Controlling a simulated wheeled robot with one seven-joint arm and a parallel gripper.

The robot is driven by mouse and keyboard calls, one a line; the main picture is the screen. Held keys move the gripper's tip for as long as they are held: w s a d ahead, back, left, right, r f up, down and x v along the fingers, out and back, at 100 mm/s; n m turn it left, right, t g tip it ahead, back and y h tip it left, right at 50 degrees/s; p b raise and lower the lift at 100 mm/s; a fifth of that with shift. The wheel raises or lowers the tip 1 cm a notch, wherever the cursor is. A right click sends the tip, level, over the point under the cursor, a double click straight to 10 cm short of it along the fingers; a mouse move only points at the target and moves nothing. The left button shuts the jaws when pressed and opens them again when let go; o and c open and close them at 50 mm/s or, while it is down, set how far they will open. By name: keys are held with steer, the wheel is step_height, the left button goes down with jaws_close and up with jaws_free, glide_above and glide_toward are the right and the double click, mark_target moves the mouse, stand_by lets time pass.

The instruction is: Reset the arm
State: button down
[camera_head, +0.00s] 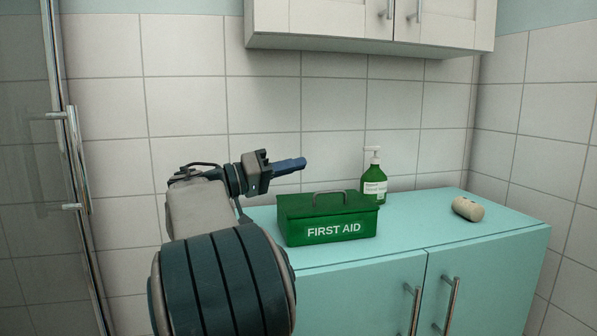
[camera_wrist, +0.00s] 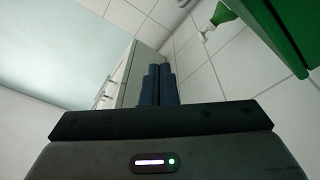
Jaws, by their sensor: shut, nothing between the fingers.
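My gripper (camera_head: 303,163) is in the air above the left end of the counter, just above and to the left of the green first aid box. Its fingers point to the right and are shut with nothing between them. In the wrist view the two blue fingers (camera_wrist: 158,84) stand side by side, with wall tiles and the wall cabinet (camera_wrist: 140,75) beyond. My arm reaches in from the lower left in the head view and hides the counter's left end.
The first aid box (camera_head: 325,218) stands on the teal counter (camera_head: 425,215). A green pump bottle (camera_head: 374,188) stands behind it. A beige cylinder (camera_head: 467,209) lies at the right. A wall cabinet (camera_head: 330,25) hangs above. A glass door with a metal handle (camera_head: 75,160) is at the left.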

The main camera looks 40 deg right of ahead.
steer(key=p+v, duration=0.1)
steer(key=v, duration=0.9)
steer(key=shift+w+d+f+p, duration=0.2)
steer(key=shift+w+f+p, duration=0.1)
steer(key=shift+p, duration=0.1)
